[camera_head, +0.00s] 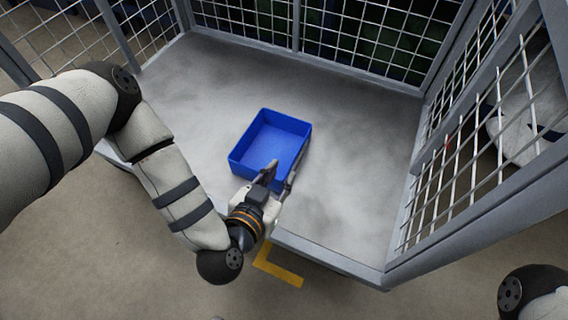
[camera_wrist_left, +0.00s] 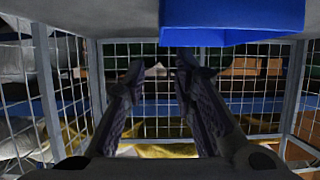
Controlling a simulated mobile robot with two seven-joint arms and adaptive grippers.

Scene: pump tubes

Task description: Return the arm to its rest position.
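My left gripper (camera_head: 282,176) is at the near edge of the blue bin (camera_head: 272,138), and its fingers overlap the bin's near right side in the head view. Its two fingers stand apart in the left wrist view (camera_wrist_left: 160,68), with nothing visible between them. The blue bin also shows at the top of the left wrist view (camera_wrist_left: 235,22), beyond the fingertips. I cannot tell whether the fingers touch it. The visible inside of the bin looks empty. My left arm is bent, coming in from the left. My right gripper is out of view.
The bin sits on a grey platform (camera_head: 350,160) with wire-mesh walls (camera_head: 345,35) at the back and sides. The right mesh panel (camera_head: 470,150) runs toward the front. The near side is open. A yellow floor mark (camera_head: 277,268) lies in front.

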